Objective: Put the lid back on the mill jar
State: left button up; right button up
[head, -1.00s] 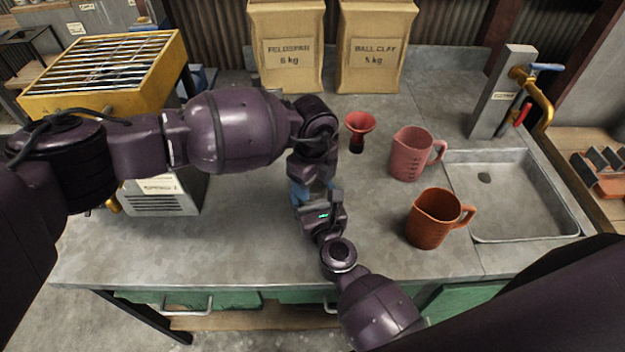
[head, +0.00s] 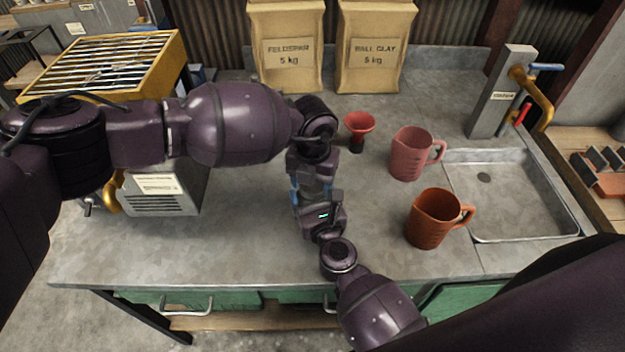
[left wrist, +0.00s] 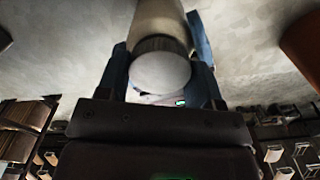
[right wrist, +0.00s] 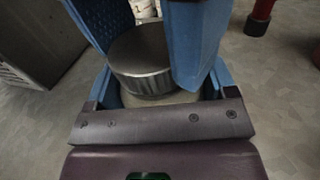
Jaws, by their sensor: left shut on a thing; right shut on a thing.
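The mill jar is a pale cylinder, seen in the left wrist view (left wrist: 158,20) and under the lid in the right wrist view (right wrist: 150,99). The lid (right wrist: 140,55) is a round grey metal cap with a ribbed rim. It is at the jar's top; whether it is fully seated I cannot tell. My left gripper (left wrist: 160,45) comes from above, its blue fingers shut on the lid. My right gripper (head: 314,203) is low at the front, shut on the jar body. In the head view the grippers almost entirely hide jar and lid.
A red funnel (head: 359,125), a pink jug (head: 410,155) and an orange jug (head: 432,220) stand right of the grippers. The sink (head: 515,205) is further right. A yellow-topped machine (head: 105,65) is at left. Two paper sacks (head: 287,50) stand behind. The front-left counter is clear.

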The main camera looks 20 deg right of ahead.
pick_arm(q)
jog(key=o, duration=0.8)
jog(key=shift+o, duration=1.1)
jog(key=shift+s, duration=0.1)
jog(key=shift+d, duration=0.1)
jog(key=shift+r, duration=0.1)
jog(key=shift+d+r, duration=0.1)
jog(key=shift+r, duration=0.25)
jog(key=shift+a+r, duration=0.2)
jog(key=shift+r, duration=1.65)
